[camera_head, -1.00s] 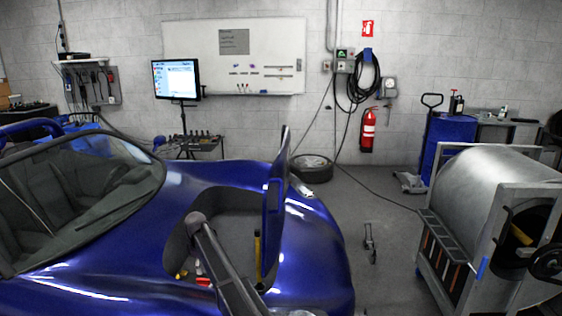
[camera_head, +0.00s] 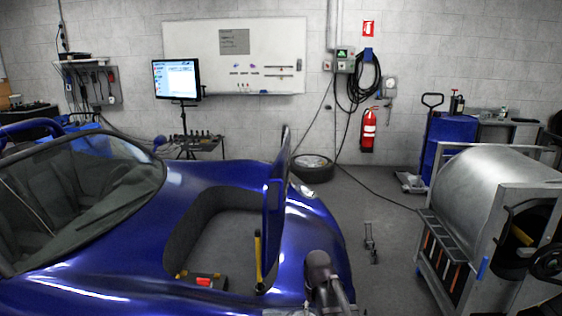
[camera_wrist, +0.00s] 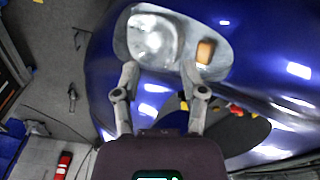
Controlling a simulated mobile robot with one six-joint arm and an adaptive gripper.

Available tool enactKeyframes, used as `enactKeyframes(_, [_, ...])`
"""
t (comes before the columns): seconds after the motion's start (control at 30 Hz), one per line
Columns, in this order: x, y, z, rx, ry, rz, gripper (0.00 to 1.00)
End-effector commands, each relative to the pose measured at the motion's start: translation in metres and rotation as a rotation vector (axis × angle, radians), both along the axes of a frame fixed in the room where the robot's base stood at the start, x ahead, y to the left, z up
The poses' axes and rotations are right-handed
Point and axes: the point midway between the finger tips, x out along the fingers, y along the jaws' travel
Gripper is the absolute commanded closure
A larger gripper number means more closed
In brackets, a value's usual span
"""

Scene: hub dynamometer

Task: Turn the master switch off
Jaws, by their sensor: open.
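A small red part (camera_head: 203,282) sits low in the open bay of the blue car; it also shows in the wrist view (camera_wrist: 237,110). Whether it is the master switch I cannot tell. Grey boxes (camera_head: 345,62) hang on the back wall, one with a green face; a smaller box with a red spot (camera_head: 327,66) is beside them. My gripper (camera_wrist: 160,70) is open and empty, its two fingers apart in front of the car's headlight (camera_wrist: 151,37). In the head view my arm is over the car's front fender, right of the bay.
The blue car (camera_head: 110,262) fills the left, its raised panel (camera_head: 274,205) standing beside the bay. A silver drum machine (camera_head: 490,185) stands at the right. A tire (camera_head: 312,168) and a small tool (camera_head: 370,242) lie on the floor. Grey floor is open between car and machine.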

Motion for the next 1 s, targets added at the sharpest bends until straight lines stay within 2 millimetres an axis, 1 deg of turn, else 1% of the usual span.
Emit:
enactKeyframes(0.03, [-0.021,-0.015,0.000,0.001,-0.002,-0.050,0.46])
enactKeyframes(0.1, [-0.036,-0.030,0.000,0.005,-0.005,-0.110,0.46])
enactKeyframes(0.2, [-0.055,-0.046,0.000,0.007,-0.009,-0.185,0.46])
enactKeyframes(0.4, [-0.091,-0.074,0.000,0.013,-0.015,-0.315,0.46])
enactKeyframes(0.5, [-0.086,-0.072,-0.015,0.013,-0.012,-0.312,0.46])
enactKeyframes(0.57, [-0.086,-0.072,-0.021,0.013,-0.010,-0.311,0.46])
enactKeyframes(0.77, [-0.089,-0.072,-0.047,0.011,-0.001,-0.310,0.46])
enactKeyframes(1.0, [-0.094,-0.071,-0.089,0.009,0.010,-0.307,0.46])
